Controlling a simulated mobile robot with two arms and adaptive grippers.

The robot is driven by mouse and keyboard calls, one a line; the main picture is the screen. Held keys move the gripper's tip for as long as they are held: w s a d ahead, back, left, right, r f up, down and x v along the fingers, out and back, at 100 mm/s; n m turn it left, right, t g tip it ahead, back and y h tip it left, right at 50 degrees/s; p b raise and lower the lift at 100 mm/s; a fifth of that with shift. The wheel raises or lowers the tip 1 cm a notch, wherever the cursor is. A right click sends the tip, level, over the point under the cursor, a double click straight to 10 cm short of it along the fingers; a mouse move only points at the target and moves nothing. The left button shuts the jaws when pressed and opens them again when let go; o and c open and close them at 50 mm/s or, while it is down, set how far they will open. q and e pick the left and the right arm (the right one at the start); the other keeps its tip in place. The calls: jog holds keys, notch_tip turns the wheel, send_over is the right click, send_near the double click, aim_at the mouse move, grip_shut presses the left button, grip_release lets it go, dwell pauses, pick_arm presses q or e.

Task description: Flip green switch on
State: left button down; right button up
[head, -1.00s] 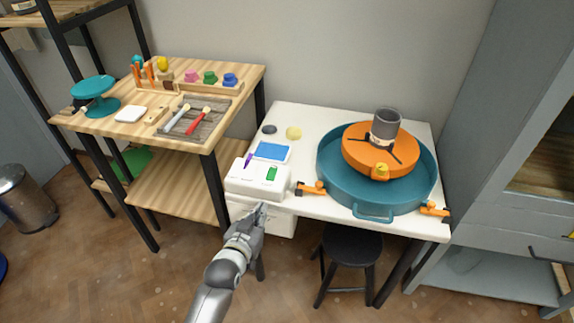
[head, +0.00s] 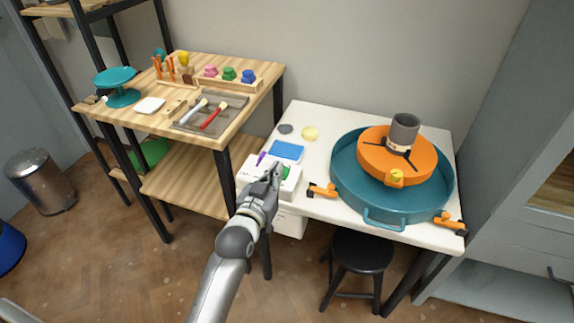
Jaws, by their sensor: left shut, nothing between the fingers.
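The green switch (head: 286,171) sits on the right part of a white switch box (head: 252,184) at the front left of the white table. The purple switch (head: 262,157) stands on the same box to its left. My left gripper (head: 275,170) is shut and empty. Its fingertips appear over the box, just left of the green switch, and cover part of it. I cannot tell whether they touch it. My right gripper is not in view.
A blue sponge-like block (head: 287,151) lies behind the box. An orange clamp (head: 322,190) and a teal basin (head: 385,216) with an orange wheel are to the right. A wooden bench (head: 190,137) with tools stands left. A black stool (head: 362,250) is below.

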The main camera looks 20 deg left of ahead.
pick_arm(q)
send_over(287, 172)
jog(key=s, duration=0.2)
jog(key=shift+w+d+f, duration=0.1)
jog(key=shift+f, duration=0.2)
jog(key=shift+w+f, duration=0.25)
jog(key=shift+f, duration=0.35)
jog(key=shift+w+f, duration=0.2)
jog(key=shift+f, duration=0.35)
jog(key=shift+w+f+b, duration=0.15)
jog(key=shift+f+b, duration=0.15)
jog(key=shift+f, duration=0.55)
jog(key=shift+r+p, duration=0.1)
jog(key=shift+p, duration=0.35)
jog(key=shift+w+g+p, duration=0.25)
jog(key=shift+g+p, duration=0.25)
jog(key=shift+p, duration=0.6)
jog(key=shift+f, duration=0.5)
jog(key=shift+r, duration=0.1)
